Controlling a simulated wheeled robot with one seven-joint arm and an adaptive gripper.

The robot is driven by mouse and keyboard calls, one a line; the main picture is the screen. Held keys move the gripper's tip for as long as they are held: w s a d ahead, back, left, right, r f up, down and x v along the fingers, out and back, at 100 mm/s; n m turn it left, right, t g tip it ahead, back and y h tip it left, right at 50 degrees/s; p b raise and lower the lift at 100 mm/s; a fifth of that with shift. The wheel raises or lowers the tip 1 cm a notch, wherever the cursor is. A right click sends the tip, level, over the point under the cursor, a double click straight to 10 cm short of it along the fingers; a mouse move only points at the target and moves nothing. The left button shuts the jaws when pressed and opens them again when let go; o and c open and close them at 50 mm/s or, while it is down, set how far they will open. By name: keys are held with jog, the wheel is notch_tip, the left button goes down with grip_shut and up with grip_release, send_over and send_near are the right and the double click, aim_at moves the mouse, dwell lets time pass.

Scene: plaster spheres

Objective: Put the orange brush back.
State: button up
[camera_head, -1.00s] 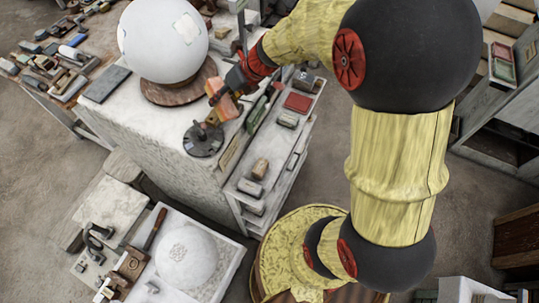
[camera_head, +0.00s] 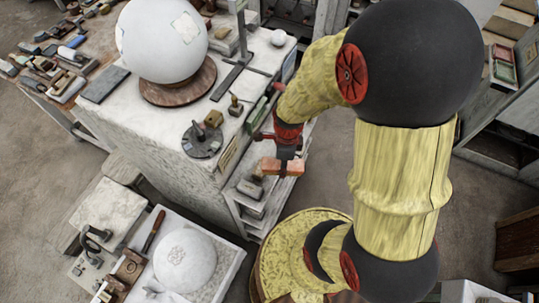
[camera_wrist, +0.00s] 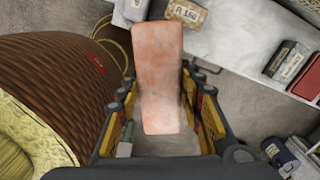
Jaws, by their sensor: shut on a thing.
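My gripper (camera_head: 286,158) is shut on the orange brush (camera_head: 282,167), which looks like a plain orange-pink block. In the head view it is held crosswise, over the front end of the narrow side shelf (camera_head: 243,205). In the wrist view the brush (camera_wrist: 158,75) sits upright in the picture between the fingers of my gripper (camera_wrist: 160,115) and reaches beyond them. No bristles show. In the wrist view the grey shelf top (camera_wrist: 232,55) lies past the brush. I cannot tell the height between them.
A tan labelled block (camera_wrist: 186,13) and dark boxes (camera_wrist: 287,62) stand on the shelf. A white sphere (camera_head: 163,40) on a round wooden base and a black disc (camera_head: 202,142) stand on the white bench. Bare floor (camera_head: 325,150) lies right of the shelf.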

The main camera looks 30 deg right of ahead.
jog(key=w+d+f, duration=0.2)
jog(key=w+f, duration=0.3)
jog(key=w, duration=0.4)
send_over(269, 155)
jog(key=f, duration=0.4)
jog(key=shift+s+f, duration=0.25)
jog(key=shift+s, duration=0.05)
jog(key=shift+w+f, duration=0.15)
jog(key=shift+f, duration=0.1)
jog(key=shift+f+p, duration=0.45)
jog(key=shift+f, duration=1.05)
jog(key=shift+f, duration=0.15)
jog(key=o, duration=1.2)
jog(key=shift+o, duration=0.2)
